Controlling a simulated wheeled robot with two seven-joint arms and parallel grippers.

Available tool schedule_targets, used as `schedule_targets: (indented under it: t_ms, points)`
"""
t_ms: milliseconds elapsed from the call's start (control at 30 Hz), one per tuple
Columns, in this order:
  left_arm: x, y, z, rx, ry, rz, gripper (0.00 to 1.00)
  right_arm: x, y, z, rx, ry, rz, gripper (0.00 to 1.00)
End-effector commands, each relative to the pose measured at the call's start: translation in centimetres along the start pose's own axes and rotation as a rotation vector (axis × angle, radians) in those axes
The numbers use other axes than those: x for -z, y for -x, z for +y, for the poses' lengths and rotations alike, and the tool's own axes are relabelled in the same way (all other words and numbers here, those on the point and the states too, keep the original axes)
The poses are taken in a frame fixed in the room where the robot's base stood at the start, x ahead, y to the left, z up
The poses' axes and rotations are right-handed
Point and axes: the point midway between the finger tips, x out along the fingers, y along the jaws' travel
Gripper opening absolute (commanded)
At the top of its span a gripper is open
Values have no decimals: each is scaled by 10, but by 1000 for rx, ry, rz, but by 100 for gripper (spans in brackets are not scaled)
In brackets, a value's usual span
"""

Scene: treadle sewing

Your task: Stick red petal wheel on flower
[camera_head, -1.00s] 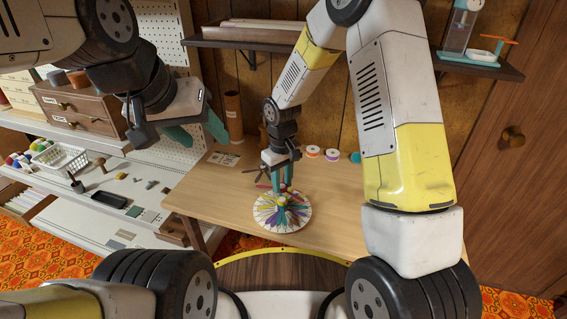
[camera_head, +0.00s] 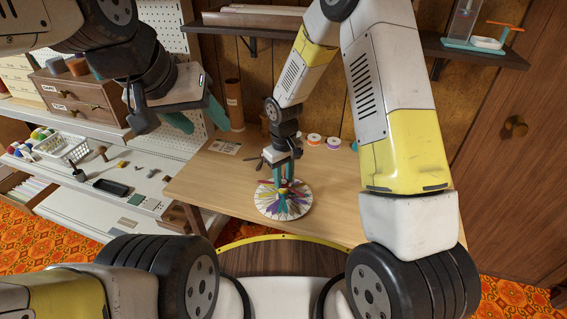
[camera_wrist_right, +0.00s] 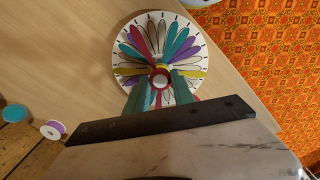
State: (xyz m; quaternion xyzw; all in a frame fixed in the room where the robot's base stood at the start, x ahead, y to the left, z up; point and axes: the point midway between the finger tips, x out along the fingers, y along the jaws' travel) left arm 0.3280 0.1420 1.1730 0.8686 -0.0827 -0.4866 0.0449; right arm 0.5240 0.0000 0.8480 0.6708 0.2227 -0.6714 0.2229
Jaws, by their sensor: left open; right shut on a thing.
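The flower is a round white disc (camera_head: 268,210) with teal, purple, red, yellow and white petals, lying on the wooden table; it also shows in the right wrist view (camera_wrist_right: 128,72). My right gripper (camera_head: 283,207) points down over the middle of the disc. In the right wrist view its teal fingers (camera_wrist_right: 161,90) are shut on a small red round piece with a pale centre, seemingly the red petal wheel (camera_wrist_right: 160,79). The fingers partly hide it, and I cannot tell whether it touches the disc. My left gripper (camera_head: 206,122) is open and empty, high at the left.
Thread spools (camera_head: 314,139) stand at the back of the table (camera_head: 340,200). A brown tube (camera_head: 234,105) stands behind at the left. A white shelf with a basket (camera_head: 62,148) and small tools is at the left. The table right of the disc is clear.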

Motion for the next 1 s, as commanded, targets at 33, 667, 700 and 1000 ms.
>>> schedule_targets:
  t_ms: [33, 667, 700, 1000]
  points:
    - [0, 0, 0, 0, 0, 0, 55, 0, 0, 0, 0, 0, 0, 0]
    - [0, 0, 0, 0, 0, 0, 55, 0, -8, 0, 0, 9, 1, 0]
    - [0, 0, 0, 0, 0, 0, 55, 0, -8, 0, 0, 9, 1, 0]
    - [0, 0, 0, 0, 0, 0, 55, 0, -9, 0, 0, 10, 1, 0]
